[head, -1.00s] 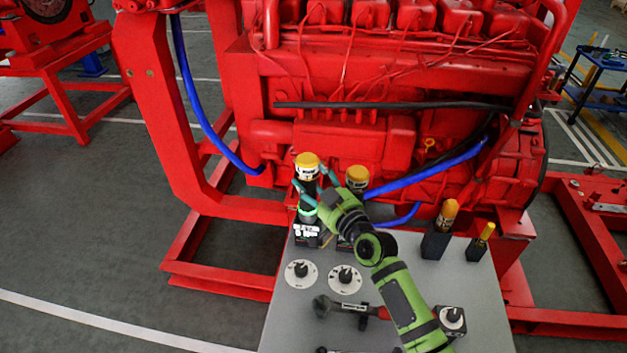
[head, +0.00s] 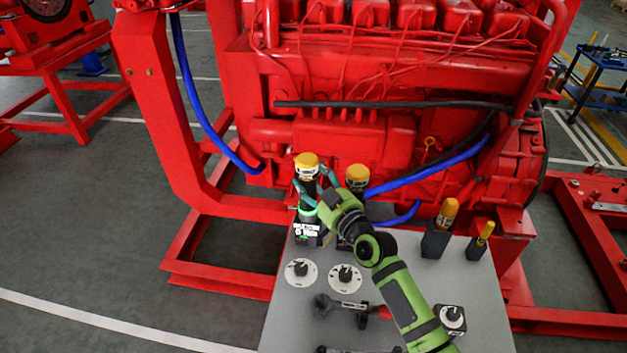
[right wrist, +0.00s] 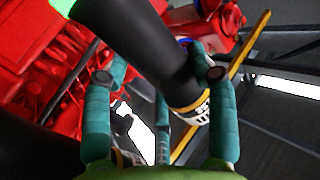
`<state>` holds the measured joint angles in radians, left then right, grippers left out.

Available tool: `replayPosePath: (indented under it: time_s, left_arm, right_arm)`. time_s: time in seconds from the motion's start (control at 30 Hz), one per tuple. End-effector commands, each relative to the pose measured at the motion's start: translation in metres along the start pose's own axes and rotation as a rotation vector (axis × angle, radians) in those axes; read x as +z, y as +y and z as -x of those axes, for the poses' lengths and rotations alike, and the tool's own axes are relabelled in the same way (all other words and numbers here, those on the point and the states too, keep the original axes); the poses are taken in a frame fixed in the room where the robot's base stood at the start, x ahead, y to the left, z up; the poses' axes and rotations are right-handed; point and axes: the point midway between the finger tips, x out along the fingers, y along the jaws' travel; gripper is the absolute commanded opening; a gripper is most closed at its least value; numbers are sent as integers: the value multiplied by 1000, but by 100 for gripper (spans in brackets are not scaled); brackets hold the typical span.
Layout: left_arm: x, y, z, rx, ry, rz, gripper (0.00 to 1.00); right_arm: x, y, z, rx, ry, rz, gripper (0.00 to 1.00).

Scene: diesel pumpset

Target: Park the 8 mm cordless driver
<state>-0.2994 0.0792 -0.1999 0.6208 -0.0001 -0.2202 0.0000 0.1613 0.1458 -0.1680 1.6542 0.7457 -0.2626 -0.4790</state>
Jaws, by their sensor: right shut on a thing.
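A black cordless driver with a yellow top (head: 306,160) and a glowing green ring stands about upright at the table's back left edge. A black block with a white label (head: 307,231) is at its foot; the label is too small to read surely. My right gripper (head: 310,184) is shut on the driver's dark body below the yellow top. In the right wrist view the black driver body (right wrist: 140,40) runs between my fingers. A second yellow-topped driver (head: 357,178) stands just right, partly hidden by my gripper. My left gripper is not in view.
The grey table (head: 285,335) carries two white discs with black knobs (head: 300,272), a red-and-black tool (head: 345,307) and two yellow-handled tools in black holders (head: 436,240). The red engine (head: 390,75) and a blue hose (head: 430,170) are close behind the drivers.

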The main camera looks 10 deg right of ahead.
Motion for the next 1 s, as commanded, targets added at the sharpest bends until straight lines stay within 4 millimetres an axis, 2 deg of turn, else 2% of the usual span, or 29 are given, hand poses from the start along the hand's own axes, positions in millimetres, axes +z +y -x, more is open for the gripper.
replayPosePath:
  time_s: [0.4, 1.0]
  left_arm:
    - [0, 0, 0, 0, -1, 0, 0]
    - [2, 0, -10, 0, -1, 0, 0]
  right_arm:
    - [-4, 0, -1, 1, 9, 0, 0]
    - [7, 1, -1, 1, 8, 0, 0]
